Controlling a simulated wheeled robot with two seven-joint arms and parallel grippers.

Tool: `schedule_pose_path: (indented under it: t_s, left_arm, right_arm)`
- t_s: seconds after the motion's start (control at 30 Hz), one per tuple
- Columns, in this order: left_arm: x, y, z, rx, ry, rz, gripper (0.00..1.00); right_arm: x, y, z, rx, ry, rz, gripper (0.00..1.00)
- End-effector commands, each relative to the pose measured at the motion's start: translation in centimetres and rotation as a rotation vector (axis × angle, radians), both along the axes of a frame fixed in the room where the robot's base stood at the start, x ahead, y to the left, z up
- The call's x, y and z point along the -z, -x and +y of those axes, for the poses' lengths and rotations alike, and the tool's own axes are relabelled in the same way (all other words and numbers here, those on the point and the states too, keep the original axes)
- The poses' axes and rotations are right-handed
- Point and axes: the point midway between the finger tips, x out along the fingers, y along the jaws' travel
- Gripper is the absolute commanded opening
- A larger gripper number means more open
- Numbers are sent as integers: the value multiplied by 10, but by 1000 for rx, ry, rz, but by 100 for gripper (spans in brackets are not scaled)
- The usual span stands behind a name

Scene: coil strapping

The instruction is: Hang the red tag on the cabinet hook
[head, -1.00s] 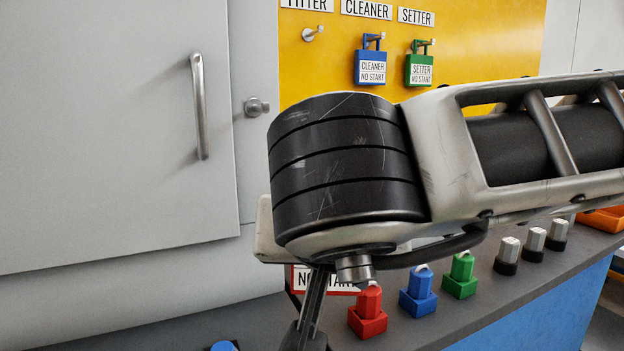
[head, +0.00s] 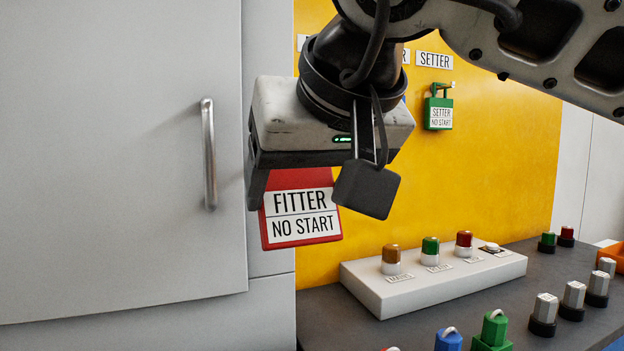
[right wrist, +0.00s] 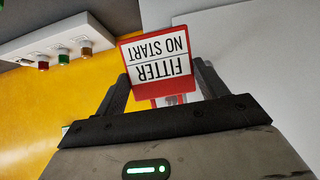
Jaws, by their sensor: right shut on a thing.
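The red tag (head: 302,208) reads "FITTER NO START" and hangs upright in the head view, in front of the cabinet's right edge and the yellow board. My right gripper (head: 308,184) is shut on its upper part. In the right wrist view the tag (right wrist: 157,60) shows upside down between the fingers of my right gripper (right wrist: 162,85). The grey cabinet (head: 120,160) fills the left of the head view. Its hook is not visible now; my gripper covers the area right of the door handle (head: 208,155). My left gripper is out of view.
A green "SETTER" tag (head: 438,112) hangs on the yellow board (head: 500,170). Below stands a white button box (head: 430,278) on the dark bench (head: 350,338). Green (head: 494,330) and blue (head: 449,340) padlock-like pieces and several knobs stand along the bench front.

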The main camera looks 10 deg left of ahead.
Motion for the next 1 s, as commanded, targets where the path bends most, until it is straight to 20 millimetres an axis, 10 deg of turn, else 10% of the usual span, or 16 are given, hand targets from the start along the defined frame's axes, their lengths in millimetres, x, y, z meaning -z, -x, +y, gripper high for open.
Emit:
schedule_pose_path:
  t_s: [1.0]
  left_arm:
    - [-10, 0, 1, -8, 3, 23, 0]
  right_arm:
    - [3, -51, 35, 0, 0, 0, 35]
